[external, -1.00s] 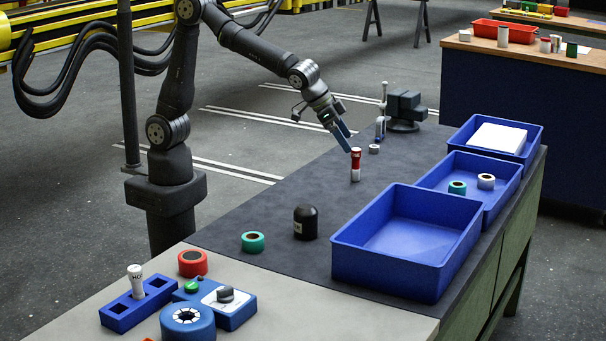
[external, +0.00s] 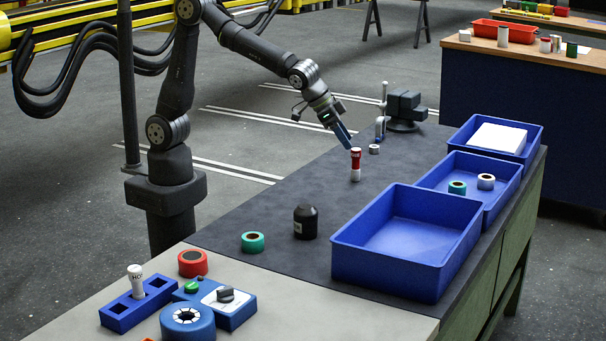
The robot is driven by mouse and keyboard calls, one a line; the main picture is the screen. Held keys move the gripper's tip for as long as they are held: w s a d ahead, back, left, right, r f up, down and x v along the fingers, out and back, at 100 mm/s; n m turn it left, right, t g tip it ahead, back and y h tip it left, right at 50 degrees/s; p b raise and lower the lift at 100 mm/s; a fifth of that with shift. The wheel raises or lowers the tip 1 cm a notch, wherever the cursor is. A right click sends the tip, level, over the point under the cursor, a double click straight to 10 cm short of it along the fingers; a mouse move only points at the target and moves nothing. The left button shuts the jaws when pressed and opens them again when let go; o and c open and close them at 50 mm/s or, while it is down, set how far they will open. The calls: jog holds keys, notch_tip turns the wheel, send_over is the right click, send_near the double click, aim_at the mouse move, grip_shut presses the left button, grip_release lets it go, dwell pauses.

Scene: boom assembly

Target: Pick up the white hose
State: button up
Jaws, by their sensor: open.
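A white cylinder (external: 135,283) with dark letters starting "HO" stands upright in a blue block with square holes (external: 125,312) at the front left. A red and white cylinder (external: 355,166) stands upright on the dark mat. A small white ring (external: 374,149) lies just behind it to the right. I cannot tell which of these is the white hose. My gripper (external: 348,143) has blue fingers pointing down and right. It is open, just above and left of the red and white cylinder's top. Whether it touches the cylinder is too small to tell.
Blue bins (external: 338,263) line the right edge; one holds a green ring (external: 457,188) and a white ring (external: 486,181). A black bottle (external: 306,223) and a green ring (external: 252,242) are on the mat. A dark vise (external: 405,110) stands at the back.

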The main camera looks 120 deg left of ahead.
jog(key=s+d+m+h, duration=0.15)
jog(key=d+m, duration=0.25)
jog(key=d, duration=1.4)
jog(key=s+d+m+h, duration=0.1)
jog(key=d+m+h, duration=0.25)
jog(key=d, duration=1.45)
jog(key=s+d+m+g+h, duration=0.1)
jog(key=s+d+m, duration=0.3)
jog(key=s+d, duration=0.75)
jog(key=s+d+m+g+h, duration=0.1)
jog(key=s+d+m, duration=0.2)
jog(key=s+d, duration=0.85)
send_near(135, 268)
jog(key=x, duration=0.5)
jog(key=shift+a+f, duration=0.1)
jog(key=shift+a, duration=0.05)
jog(key=shift+x, duration=2.7)
jog(key=shift+s, duration=0.15)
grip_shut()
